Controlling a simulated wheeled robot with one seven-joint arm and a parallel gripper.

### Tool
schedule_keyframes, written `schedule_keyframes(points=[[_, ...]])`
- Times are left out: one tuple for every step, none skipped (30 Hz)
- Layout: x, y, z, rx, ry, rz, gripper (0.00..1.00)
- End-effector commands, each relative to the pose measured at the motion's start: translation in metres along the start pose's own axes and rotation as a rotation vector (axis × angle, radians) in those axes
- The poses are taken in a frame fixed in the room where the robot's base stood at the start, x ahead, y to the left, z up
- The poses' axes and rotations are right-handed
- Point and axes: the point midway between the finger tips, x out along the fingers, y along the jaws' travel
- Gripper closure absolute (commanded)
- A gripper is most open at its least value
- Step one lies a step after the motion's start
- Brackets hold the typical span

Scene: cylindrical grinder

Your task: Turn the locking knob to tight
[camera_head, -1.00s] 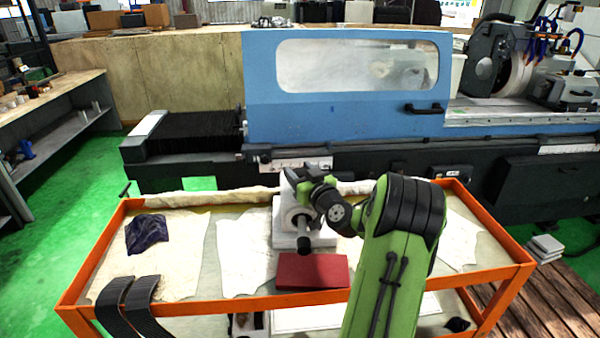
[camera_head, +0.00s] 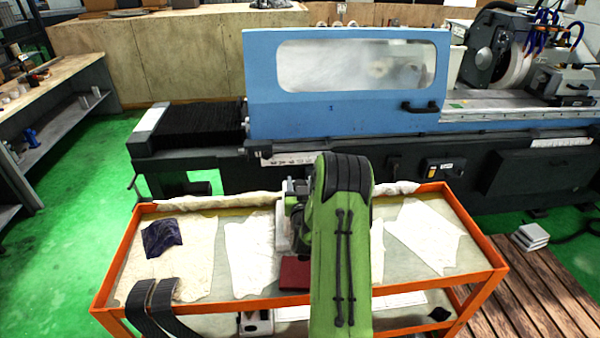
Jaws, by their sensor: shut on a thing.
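A white device (camera_head: 283,232) stands on the orange-framed cart, mostly hidden behind my green arm. My gripper (camera_head: 294,187) is at the upper part of this device, only partly seen as dark grey pieces left of the arm. It is shut on what seems to be the locking knob. The knob itself is hidden by the gripper and arm, so its angle cannot be told. A red block (camera_head: 294,272) lies on the cart in front of the device, partly covered by the arm.
The orange cart frame (camera_head: 118,262) surrounds cloths, with a dark cloth (camera_head: 161,238) at left and black straps (camera_head: 150,300) over the front edge. The blue-doored grinder (camera_head: 258,95) stands behind. Green floor lies left; a wooden pallet (camera_head: 545,290) is at right.

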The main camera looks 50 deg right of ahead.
Motion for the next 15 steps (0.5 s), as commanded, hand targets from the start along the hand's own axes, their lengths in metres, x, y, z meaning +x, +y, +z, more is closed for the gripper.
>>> schedule_keyframes(points=[[-0.001,0.0005,-0.0017,-0.005,-0.003,0.002,0.79],[-0.0011,0.0003,-0.0014,-0.006,-0.001,0.003,0.79],[-0.0013,0.0003,-0.001,-0.007,0.001,0.004,0.79],[-0.0013,0.0002,-0.0007,-0.007,0.002,0.004,0.79],[-0.0013,0.0002,-0.0004,-0.007,0.003,0.004,0.79],[-0.0012,0.0001,-0.0001,-0.007,0.004,0.004,0.79],[-0.0012,0.0,0.0,-0.007,0.004,0.004,0.79],[-0.0011,0.0,0.0001,-0.006,0.004,0.004,0.79],[-0.0011,-0.0002,0.0002,-0.006,0.004,0.003,0.79],[-0.0011,-0.0002,0.0002,-0.006,0.005,0.003,0.79],[-0.0011,-0.0003,0.0002,-0.005,0.005,0.003,0.79],[-0.0011,-0.0004,0.0002,-0.005,0.005,0.003,0.47],[-0.0011,-0.0005,0.0002,-0.005,0.005,0.003,0.42],[-0.0011,-0.0006,0.0001,-0.004,0.005,0.003,0.38],[-0.001,-0.0007,0.0,-0.004,0.005,0.002,0.32]])
